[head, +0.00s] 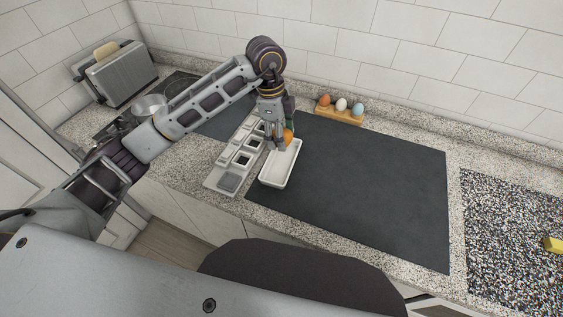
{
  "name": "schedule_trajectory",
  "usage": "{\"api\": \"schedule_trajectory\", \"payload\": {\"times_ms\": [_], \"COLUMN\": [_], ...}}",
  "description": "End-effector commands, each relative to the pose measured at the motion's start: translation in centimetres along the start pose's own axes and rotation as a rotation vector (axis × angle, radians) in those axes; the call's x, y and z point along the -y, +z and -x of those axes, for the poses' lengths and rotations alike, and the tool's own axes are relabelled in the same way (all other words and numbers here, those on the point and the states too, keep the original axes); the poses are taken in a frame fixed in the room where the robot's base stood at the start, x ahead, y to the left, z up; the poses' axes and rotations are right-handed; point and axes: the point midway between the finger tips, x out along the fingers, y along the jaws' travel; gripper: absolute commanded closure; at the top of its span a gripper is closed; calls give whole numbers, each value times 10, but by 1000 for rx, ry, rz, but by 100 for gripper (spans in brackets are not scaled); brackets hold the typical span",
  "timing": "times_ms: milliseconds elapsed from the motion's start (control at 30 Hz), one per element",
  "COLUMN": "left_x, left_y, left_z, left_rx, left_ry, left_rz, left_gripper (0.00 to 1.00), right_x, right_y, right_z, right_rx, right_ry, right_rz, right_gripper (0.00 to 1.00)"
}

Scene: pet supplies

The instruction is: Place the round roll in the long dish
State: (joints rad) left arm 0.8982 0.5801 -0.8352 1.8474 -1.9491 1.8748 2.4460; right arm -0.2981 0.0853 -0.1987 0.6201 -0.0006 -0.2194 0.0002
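The long dish (279,168) is white, shallow and rectangular, and lies at the left edge of the dark mat. An orange-brown round thing, which looks like the round roll (288,136), shows at the dish's far end, partly hidden by my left gripper. My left gripper (276,147) points down over the far end of the dish, right at the roll. The frame is too small to tell whether the fingers are closed on the roll or whether it touches the dish. My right gripper is not in view.
A grey tray with square compartments (228,181) lies just left of the dish. An egg holder with several eggs (341,112) stands at the back. A toaster (121,76) is at far left. A yellow thing (553,244) lies on the speckled mat at right. The dark mat (365,185) is clear.

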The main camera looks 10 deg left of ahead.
Motion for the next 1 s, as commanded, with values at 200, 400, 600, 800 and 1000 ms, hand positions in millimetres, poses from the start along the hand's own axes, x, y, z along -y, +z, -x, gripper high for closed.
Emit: {"api": "schedule_trajectory", "payload": {"times_ms": [200, 400, 600, 800, 1000], "left_x": [0, 0, 0, 0, 0], "left_y": [2, 6, 9, 10, 10], "left_z": [-11, -38, -58, -62, -62], "left_rx": [0, 0, 1, 0, 0], "left_ry": [2, 3, 2, -1, 0], "left_rz": [1, 2, 1, 0, 0], "left_gripper": [66, 66, 66, 66, 66], "right_x": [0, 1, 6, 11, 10], "right_y": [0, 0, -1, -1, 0], "right_z": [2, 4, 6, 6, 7], "right_rx": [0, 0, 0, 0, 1], "right_ry": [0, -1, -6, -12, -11], "right_rz": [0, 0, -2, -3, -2], "right_gripper": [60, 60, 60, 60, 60]}}
